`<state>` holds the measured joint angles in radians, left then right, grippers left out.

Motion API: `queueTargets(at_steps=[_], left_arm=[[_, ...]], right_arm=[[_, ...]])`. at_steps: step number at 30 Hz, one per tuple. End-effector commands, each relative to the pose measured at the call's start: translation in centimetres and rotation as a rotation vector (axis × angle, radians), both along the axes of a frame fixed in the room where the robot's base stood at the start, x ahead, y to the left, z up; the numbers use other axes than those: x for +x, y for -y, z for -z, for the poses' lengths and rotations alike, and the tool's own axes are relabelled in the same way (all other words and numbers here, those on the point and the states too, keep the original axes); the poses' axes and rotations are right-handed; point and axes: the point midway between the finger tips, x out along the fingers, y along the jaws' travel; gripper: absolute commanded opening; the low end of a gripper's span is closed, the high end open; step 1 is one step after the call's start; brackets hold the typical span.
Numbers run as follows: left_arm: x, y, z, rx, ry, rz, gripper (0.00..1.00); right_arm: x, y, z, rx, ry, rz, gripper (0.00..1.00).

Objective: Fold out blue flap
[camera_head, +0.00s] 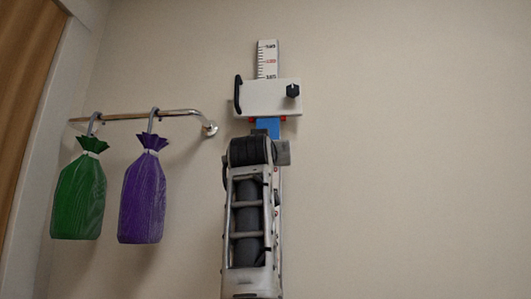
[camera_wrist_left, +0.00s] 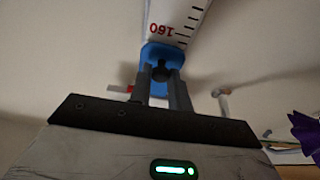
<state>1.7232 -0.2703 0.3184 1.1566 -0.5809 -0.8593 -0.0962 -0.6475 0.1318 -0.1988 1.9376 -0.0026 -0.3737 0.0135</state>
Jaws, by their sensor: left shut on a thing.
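The blue flap (camera_head: 268,126) shows below a white slider box (camera_head: 268,97) on a wall-mounted measuring scale (camera_head: 267,58). In the left wrist view the blue flap (camera_wrist_left: 152,53) lies just ahead of the fingers, under the scale (camera_wrist_left: 178,20). My left gripper (camera_wrist_left: 162,76) is shut on a dark round knob (camera_wrist_left: 161,70) at the flap, with one finger on each side. In the head view my own wrist and arm hide the fingertips and the lower part of the flap. My right gripper is in neither view.
A metal wall rail (camera_head: 135,115) at left carries a green bag (camera_head: 79,197) and a purple bag (camera_head: 143,200) on hooks. A black knob (camera_head: 292,90) sticks out of the slider box. The wall at right is bare.

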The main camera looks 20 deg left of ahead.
Motion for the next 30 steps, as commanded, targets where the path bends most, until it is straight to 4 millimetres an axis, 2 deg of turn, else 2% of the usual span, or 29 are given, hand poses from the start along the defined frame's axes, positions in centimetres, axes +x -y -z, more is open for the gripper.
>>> queueTargets(at_steps=[13, 30], left_arm=[[-2.7, 0.7, -2.2, -0.083, -0.289, 0.0, 0.0], [-4.0, 1.4, -4.3, -0.132, -0.488, 0.002, 0.0]], right_arm=[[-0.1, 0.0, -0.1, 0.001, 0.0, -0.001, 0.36], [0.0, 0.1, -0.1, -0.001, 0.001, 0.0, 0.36]])
